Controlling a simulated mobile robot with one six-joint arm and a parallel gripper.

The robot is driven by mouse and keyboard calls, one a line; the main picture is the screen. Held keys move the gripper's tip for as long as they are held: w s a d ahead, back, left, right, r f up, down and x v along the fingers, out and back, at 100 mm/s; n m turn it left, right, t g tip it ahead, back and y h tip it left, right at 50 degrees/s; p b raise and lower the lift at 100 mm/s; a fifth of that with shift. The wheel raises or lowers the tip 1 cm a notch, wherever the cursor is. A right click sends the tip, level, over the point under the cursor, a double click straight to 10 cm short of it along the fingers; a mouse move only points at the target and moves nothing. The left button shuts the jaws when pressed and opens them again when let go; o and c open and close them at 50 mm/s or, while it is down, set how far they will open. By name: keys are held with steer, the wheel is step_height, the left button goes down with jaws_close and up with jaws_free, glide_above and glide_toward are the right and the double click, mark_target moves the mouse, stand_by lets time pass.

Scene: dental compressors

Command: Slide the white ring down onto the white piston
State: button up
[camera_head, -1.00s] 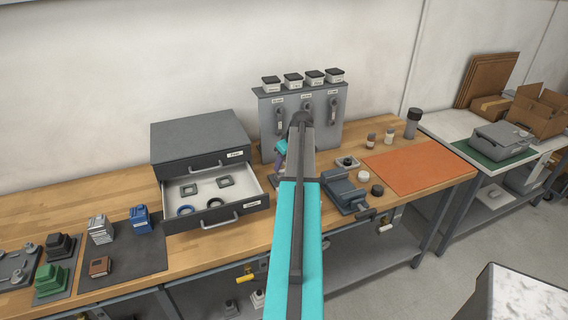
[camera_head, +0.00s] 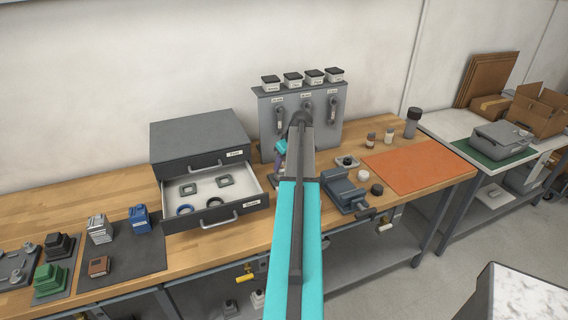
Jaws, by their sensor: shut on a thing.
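My gripper (camera_head: 276,180) is mostly hidden behind my own arm, low over the bench to the right of the open drawer. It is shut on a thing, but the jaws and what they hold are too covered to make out. The white ring does not show clearly anywhere else. The white piston cannot be told for sure; a small white round piece (camera_head: 363,177) stands to the right of the grey vise.
The open drawer (camera_head: 257,204) holds blue and dark rings and two square frames. The grey vise (camera_head: 345,190), a black round piece (camera_head: 377,190) and an orange mat (camera_head: 415,170) lie right of my arm. A grey panel (camera_head: 270,125) stands behind. Bench left of the drawer is partly clear.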

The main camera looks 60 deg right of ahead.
mark_target(283, 170)
steer(key=shift+f+b, duration=1.35)
steer(key=shift+f, duration=0.8)
stand_by(2.6)
steer(key=o, duration=1.5)
steer(key=shift+w+r, duration=0.1)
steer(key=shift+r, duration=0.1)
steer(key=shift+r+p, duration=1.75)
steer(key=shift+r, duration=2.65)
